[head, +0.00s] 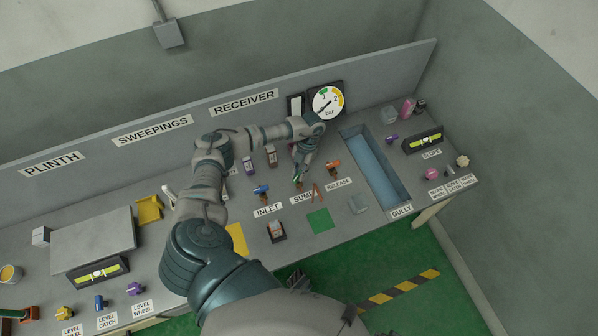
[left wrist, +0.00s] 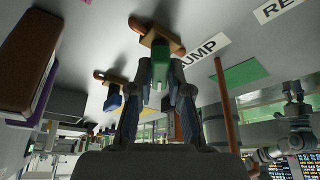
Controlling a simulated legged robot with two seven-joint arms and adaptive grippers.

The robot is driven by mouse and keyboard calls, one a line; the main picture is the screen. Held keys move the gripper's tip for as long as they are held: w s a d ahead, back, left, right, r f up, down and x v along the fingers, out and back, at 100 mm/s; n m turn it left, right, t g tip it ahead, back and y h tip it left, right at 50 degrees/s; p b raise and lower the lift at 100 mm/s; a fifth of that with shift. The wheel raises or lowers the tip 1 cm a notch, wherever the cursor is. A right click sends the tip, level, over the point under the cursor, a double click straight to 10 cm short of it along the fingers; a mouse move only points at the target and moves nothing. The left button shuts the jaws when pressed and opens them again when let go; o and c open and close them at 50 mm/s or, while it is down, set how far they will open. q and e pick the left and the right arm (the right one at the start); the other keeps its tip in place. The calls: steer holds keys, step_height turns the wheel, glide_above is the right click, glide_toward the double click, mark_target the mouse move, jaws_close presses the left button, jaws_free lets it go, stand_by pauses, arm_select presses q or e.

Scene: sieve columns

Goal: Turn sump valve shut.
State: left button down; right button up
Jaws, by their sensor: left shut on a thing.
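The sump valve is a brass-coloured body (left wrist: 160,38) with copper pipe ends and a green handle (left wrist: 159,66), just above the SUMP label in the left wrist view. My left gripper (left wrist: 158,88) is shut on the green handle, one finger on each side. In the head view my left gripper (head: 300,179) reaches down to the valve behind the SUMP label (head: 303,196), and mostly hides it. The handle's exact angle cannot be told.
The blue-handled inlet valve (head: 261,190) stands to the left and the orange-handled release valve (head: 333,167) to the right. A thin brown rod (left wrist: 225,105) stands close beside my gripper. A pressure gauge (head: 327,103) is behind, and the gully trough (head: 375,165) lies right.

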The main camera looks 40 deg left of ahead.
arm_select(q)
steer(key=m, duration=0.1)
steer(key=m+y, duration=0.1)
steer(key=m, duration=0.1)
steer(key=shift+s+d+f, duration=0.1)
steer(key=shift+s, duration=0.1)
steer(key=shift+m+y, duration=0.4)
steer(key=shift+m, duration=1)
steer(key=shift+s+m+t+y, duration=0.1)
steer(key=shift+m+t+y, duration=0.2)
steer(key=shift+m+y, duration=0.35)
arm_select(e)
steer(key=shift+s+d+f, duration=0.1)
steer(key=shift+s+f, duration=0.05)
arm_select(q)
steer(key=c, duration=1.1)
jaws_free()
arm_select(e)
steer(key=shift+r, duration=0.2)
